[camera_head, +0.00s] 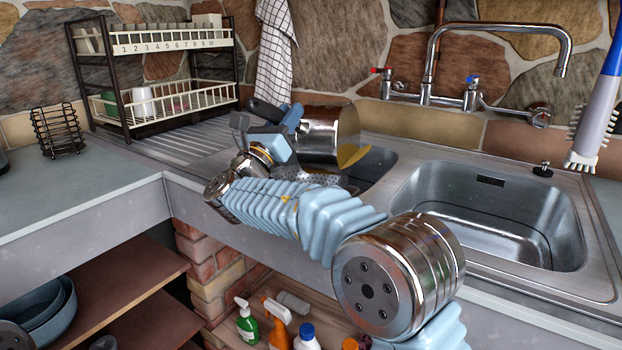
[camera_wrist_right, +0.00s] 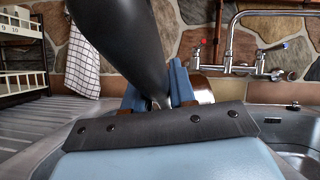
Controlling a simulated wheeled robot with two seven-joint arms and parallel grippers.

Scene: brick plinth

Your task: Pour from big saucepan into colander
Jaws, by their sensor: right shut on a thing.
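The big saucepan (camera_head: 318,132) is shiny steel and is held tipped above the sink unit, its rim toward the lower right. A yellow-brown patch shows at its rim; I cannot tell if this is contents or reflection. My right gripper (camera_head: 284,122) is shut on the saucepan's dark handle (camera_head: 268,114). In the right wrist view the handle (camera_wrist_right: 118,42) passes between the blue fingers (camera_wrist_right: 160,88). The colander (camera_head: 318,178), grey and perforated, sits below the saucepan, largely hidden by my right arm. My left gripper is not in view.
A sink basin (camera_head: 490,215) lies to the right, with a tall tap (camera_head: 430,65) behind it. A dish rack (camera_head: 150,75) stands at the back left on the ribbed drainer. A brush (camera_head: 593,115) is at the far right. The left worktop (camera_head: 70,180) is mostly clear.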

